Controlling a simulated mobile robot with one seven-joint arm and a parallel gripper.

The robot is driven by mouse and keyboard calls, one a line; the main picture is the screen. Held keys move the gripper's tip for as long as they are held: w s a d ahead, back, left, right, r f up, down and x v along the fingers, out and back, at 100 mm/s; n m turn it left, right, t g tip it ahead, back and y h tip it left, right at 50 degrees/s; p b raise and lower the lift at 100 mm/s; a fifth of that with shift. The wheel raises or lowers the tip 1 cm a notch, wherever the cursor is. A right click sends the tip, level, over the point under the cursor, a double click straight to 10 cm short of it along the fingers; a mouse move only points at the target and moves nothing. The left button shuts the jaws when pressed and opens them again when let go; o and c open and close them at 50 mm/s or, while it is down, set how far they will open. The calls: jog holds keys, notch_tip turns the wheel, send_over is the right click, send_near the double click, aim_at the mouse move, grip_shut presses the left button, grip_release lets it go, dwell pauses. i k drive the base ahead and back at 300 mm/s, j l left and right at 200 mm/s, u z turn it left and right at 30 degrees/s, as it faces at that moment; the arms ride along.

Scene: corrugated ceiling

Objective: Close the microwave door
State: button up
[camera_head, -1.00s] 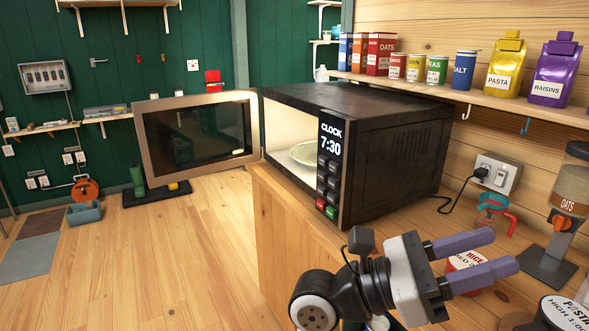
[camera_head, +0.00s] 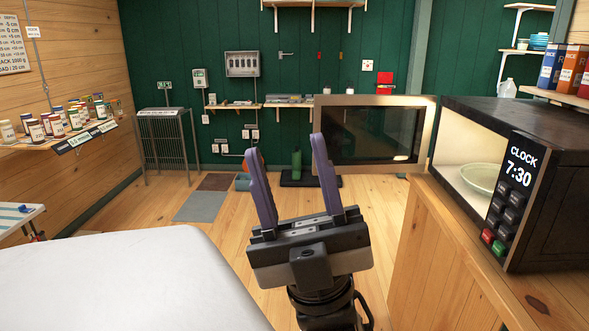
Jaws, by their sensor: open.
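The black microwave (camera_head: 560,135) stands on a wooden counter at the right, its clock panel reading 7:30. Its door (camera_head: 372,134), a dark window in a light metal frame, is swung wide open to the left. A pale plate (camera_head: 482,178) shows inside the open cavity. My gripper (camera_head: 288,146) is in the middle of the picture, its two purple fingers pointing up and spread apart, with nothing between them. The fingers are to the left of the door, and the right finger's tip appears close to the door's left edge in the picture. I cannot tell the depth gap between them.
The wooden counter (camera_head: 447,260) has its front edge right of my gripper. A white surface (camera_head: 120,285) fills the lower left. Open wooden floor (camera_head: 160,208) lies beyond. A shelf of jars (camera_head: 62,140) is on the left wall.

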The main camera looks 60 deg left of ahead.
aim_at(363, 134)
jog(key=j+u, duration=0.1)
jog(key=u, duration=1.85)
jog(key=i+u, duration=0.2)
jog(key=i, duration=3.4)
jog(key=i+z, duration=0.3)
jog(key=i+j+z, duration=0.15)
jog(key=i+z, duration=0.3)
jog(key=z, duration=2.45)
